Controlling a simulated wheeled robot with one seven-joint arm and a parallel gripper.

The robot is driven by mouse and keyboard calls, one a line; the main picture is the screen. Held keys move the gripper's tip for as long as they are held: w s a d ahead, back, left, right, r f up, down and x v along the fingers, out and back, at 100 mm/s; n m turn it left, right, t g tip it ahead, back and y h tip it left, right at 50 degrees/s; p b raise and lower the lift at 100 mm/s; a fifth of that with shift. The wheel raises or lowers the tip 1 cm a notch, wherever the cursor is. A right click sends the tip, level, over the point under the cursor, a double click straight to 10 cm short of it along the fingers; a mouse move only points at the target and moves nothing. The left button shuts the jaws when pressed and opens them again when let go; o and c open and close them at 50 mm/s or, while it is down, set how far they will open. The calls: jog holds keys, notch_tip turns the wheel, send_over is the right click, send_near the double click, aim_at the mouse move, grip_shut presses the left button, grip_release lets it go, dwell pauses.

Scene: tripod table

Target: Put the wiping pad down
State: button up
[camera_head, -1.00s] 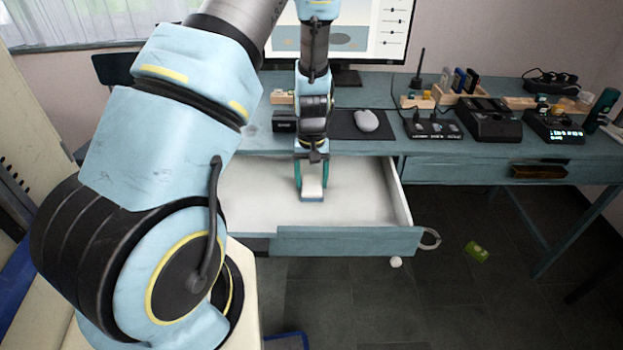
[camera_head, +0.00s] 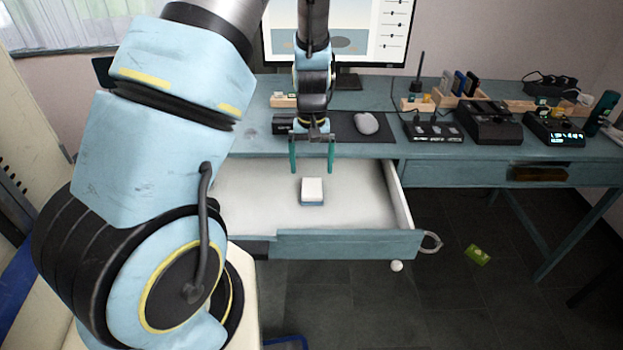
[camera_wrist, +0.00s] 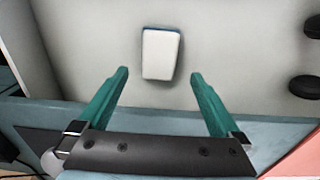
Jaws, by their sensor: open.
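The wiping pad (camera_head: 312,190), a small block with a white top and a blue lower edge, lies flat in the open drawer (camera_head: 375,207). In the wrist view the pad (camera_wrist: 161,54) lies beyond the fingertips, roughly between them and clear of both. My gripper (camera_head: 312,170) is open and empty above and behind the pad, with its two green fingers spread. The wrist view shows the spread fingers (camera_wrist: 158,72) with nothing between them.
The blue desk (camera_head: 395,95) bears a mouse (camera_head: 367,123) on a dark mat, a monitor and several black devices to the right. A white ball (camera_head: 396,266) and a green item (camera_head: 477,255) are on the floor.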

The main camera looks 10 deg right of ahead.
aim_at(311, 187)
notch_tip(311, 187, up, 6)
jog(key=s+a+r, duration=0.4)
jog(key=s+a, duration=0.1)
jog(key=a, duration=0.4)
jog(key=s+a+r+n+t, duration=0.1)
jog(key=s+a+r, duration=0.3)
jog(key=a, duration=0.6)
jog(key=shift+s+t, duration=0.3)
jog(key=shift+s, duration=0.45)
notch_tip(311, 187, up, 3)
jog(key=p, duration=0.2)
jog(key=shift+p, duration=0.35)
